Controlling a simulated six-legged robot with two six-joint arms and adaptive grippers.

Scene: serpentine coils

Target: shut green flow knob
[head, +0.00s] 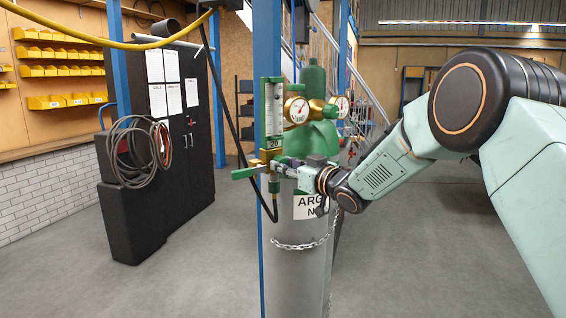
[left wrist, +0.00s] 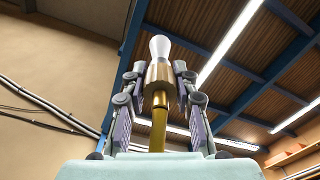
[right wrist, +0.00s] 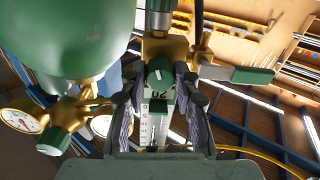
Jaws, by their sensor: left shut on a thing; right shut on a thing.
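A green flow knob with a white mark (right wrist: 166,76) sits between the fingers of my right gripper (right wrist: 163,88) in the right wrist view. In the head view my right gripper (head: 282,167) reaches in from the right to the brass valve block (head: 268,156) below the upright flow meter (head: 274,108); its fingers mostly hide the knob there. My right gripper is shut on the knob. My left gripper (left wrist: 158,82) is not in the head view. In the left wrist view it is shut on a brass-coloured cylinder with a white tip (left wrist: 159,48).
A grey gas cylinder (head: 297,265) with a chain (head: 300,243) stands behind the valve. Pressure gauges (head: 297,109) are close above my right gripper. A green lever (head: 245,174) sticks out left. A black hose hangs nearby.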

